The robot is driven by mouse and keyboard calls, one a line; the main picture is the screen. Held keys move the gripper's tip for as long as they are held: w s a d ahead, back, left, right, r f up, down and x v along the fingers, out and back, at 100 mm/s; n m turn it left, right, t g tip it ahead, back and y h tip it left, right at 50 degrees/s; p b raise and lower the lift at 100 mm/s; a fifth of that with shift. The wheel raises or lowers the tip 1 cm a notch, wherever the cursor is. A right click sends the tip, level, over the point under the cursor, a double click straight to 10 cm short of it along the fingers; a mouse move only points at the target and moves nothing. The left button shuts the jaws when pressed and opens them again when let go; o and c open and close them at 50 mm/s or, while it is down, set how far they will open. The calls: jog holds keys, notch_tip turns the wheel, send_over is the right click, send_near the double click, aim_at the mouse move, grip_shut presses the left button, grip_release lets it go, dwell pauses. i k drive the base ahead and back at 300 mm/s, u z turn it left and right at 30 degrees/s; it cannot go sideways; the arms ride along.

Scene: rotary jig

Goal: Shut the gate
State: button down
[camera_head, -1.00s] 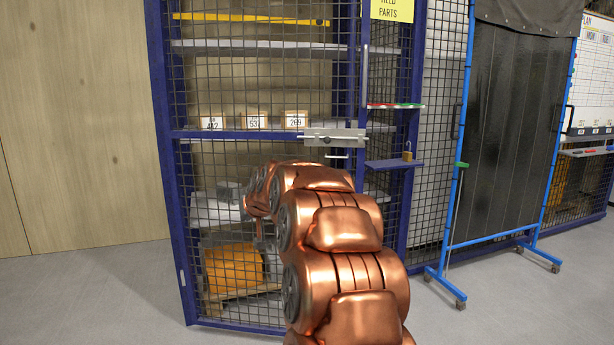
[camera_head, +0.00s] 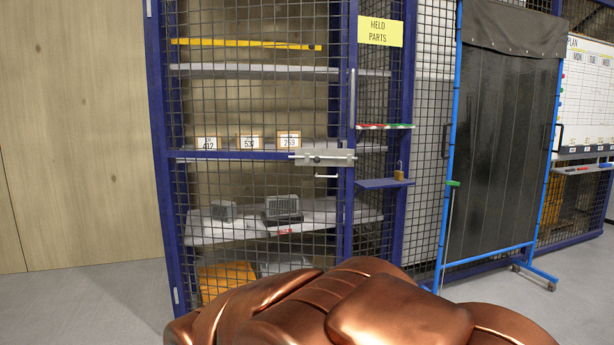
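The gate (camera_head: 235,155) is a blue-framed black mesh panel on the front of the parts cage, left of centre. Its free right edge lies close to the blue post (camera_head: 400,120) side of the cage; I cannot tell whether a small gap remains. A metal bolt plate (camera_head: 322,158) sits at the right end of its crossbar, with a small pale handle (camera_head: 327,176) below. My copper arm fills the bottom centre and covers the gate's lower edge. My gripper is not in view.
A brass padlock (camera_head: 399,172) stands on a small blue ledge (camera_head: 384,183) right of the gate. A dark screen (camera_head: 503,130) on a blue wheeled frame stands farther right. Grey floor is open at the left. Shelves with boxes are behind the mesh.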

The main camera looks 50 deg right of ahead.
aim_at(166, 154)
jog(key=k, duration=1.15)
jog(key=z, duration=0.6)
jog(key=i, duration=1.6)
jog(key=u, duration=0.75)
